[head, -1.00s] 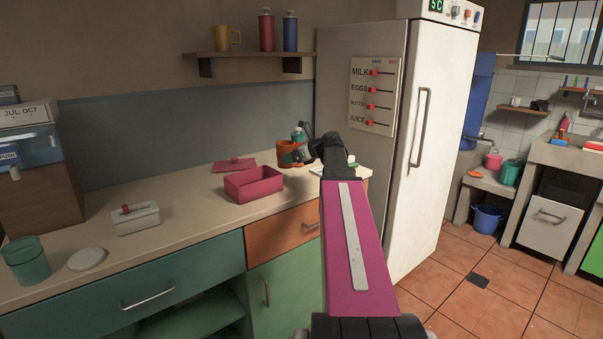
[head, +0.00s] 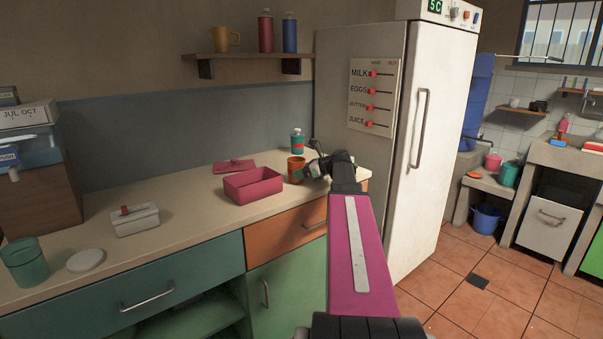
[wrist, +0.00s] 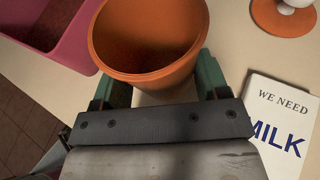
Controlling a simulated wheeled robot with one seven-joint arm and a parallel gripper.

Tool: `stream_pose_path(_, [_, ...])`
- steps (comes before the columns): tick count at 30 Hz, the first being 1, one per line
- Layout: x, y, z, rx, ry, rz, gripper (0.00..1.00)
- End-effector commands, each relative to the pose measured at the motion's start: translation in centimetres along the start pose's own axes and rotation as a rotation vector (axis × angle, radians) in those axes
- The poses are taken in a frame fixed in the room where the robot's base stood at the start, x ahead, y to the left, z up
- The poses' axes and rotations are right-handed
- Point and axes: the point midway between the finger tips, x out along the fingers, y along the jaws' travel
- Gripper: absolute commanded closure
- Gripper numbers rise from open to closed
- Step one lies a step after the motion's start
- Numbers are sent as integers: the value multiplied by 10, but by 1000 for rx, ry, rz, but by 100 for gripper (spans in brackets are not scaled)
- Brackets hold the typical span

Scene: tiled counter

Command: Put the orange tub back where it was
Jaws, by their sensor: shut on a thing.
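The orange tub (head: 296,163) is at the right end of the counter, just right of the pink bin (head: 253,187). My gripper (head: 304,172) is shut on it from the right side. In the wrist view the tub (wrist: 145,62) is upright and open at the top, its inside looks empty, and green fingers grip it on both sides. The tub is at or just above the counter top; I cannot tell whether it touches. An orange disc with a white knob (wrist: 284,17), perhaps its lid, lies beyond it to the right.
A teal bottle (head: 297,145) stands behind the tub. A pink lid (head: 234,166) lies behind the bin. A "WE NEED MILK" note (wrist: 280,130) lies right of my gripper. The fridge (head: 360,160) bounds the right side. The counter left of the bin has free room.

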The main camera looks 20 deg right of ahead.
Motion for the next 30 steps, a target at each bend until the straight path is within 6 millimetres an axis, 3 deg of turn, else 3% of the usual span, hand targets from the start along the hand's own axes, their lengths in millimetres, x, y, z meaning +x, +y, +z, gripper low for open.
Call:
stream_pose_path(5, [1,0,-2,1,0,0,68])
stream_pose_path(6, [1,0,-2,1,0,0,29])
stream_pose_path(8, [1,0,-2,1,0,0,9])
stream_pose_path(9, [1,0,-2,1,0,0,6])
stream_pose_path(20, [-3,0,1,0,0,0,6])
stream_pose_path(30, [-63,0,0,1,0,-2,6])
